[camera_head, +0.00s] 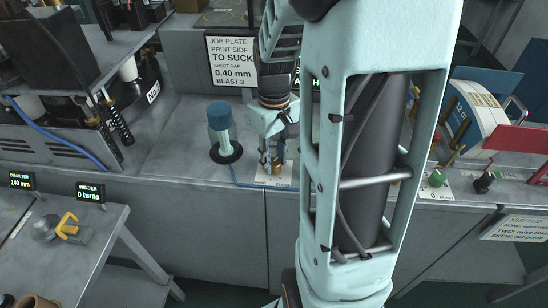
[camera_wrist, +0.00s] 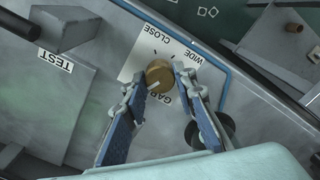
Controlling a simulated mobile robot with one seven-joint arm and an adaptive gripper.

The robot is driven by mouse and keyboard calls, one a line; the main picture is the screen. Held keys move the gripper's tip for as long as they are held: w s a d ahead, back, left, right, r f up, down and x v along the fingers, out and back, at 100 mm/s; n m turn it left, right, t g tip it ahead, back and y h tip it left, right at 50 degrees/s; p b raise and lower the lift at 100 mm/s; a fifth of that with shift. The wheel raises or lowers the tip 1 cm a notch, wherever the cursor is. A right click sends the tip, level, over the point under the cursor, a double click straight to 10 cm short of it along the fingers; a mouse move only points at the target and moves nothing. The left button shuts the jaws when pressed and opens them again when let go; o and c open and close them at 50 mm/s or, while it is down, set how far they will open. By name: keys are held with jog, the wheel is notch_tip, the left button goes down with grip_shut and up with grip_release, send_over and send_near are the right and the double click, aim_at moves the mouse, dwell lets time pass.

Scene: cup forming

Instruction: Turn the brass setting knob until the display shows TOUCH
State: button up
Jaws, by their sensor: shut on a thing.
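The brass knob (camera_wrist: 159,74) sits on a white plate lettered CLOSE, WIDE and GAP, seen in the wrist view. A pale line on the knob shows toward its lower left. My gripper (camera_wrist: 158,80) has one fingertip on each side of the knob and is shut on it. In the head view my gripper (camera_head: 271,160) is low over the white plate (camera_head: 274,178) on the grey bench. The knob is mostly hidden there by the fingers. No display reading TOUCH is in view; my arm covers part of the bench behind.
A job plate sign (camera_head: 231,62) stands behind, reading sheet gap 0.40 mm. Small displays read DIAMETER 140 mm (camera_head: 21,181) and WINDER 0 turns (camera_head: 91,191). A blue cable (camera_wrist: 227,80) runs beside the plate.

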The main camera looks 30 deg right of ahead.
aim_at(274, 162)
jog(key=m, duration=0.3)
jog(key=shift+m, duration=2.3)
jog(key=shift+w+r, duration=0.1)
jog(key=o, duration=1.2)
jog(key=shift+c, duration=0.2)
notch_tip(274, 162, up, 12)
